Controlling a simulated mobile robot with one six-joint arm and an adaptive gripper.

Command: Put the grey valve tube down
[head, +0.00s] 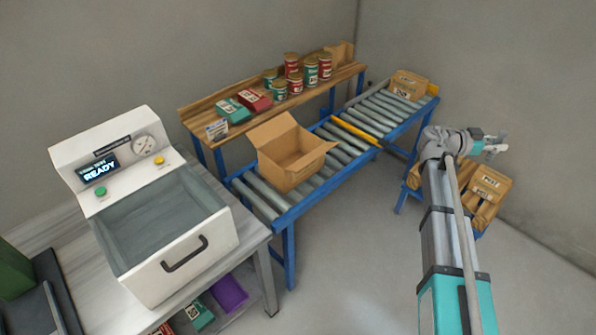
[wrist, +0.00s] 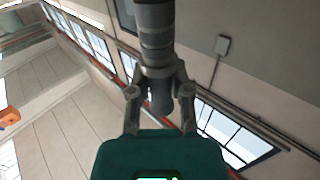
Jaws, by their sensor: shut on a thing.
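The grey valve tube (wrist: 156,35) is a dark grey ribbed cylinder in the wrist view, running from the top edge down to the fingers. My gripper (wrist: 162,82) is shut on it, with one finger on each side. The tube's far end is cut off by the top of that view. In the head view my gripper (head: 493,146) is at the right, raised above the floor beside the wooden crates. The tube is too small there to make out clearly.
A roller conveyor (head: 263,197) carries an open cardboard box (head: 287,172). A wooden shelf (head: 205,103) behind holds several cans and packets. A white test machine (head: 190,270) with an open basin stands on the left bench. The floor is clear.

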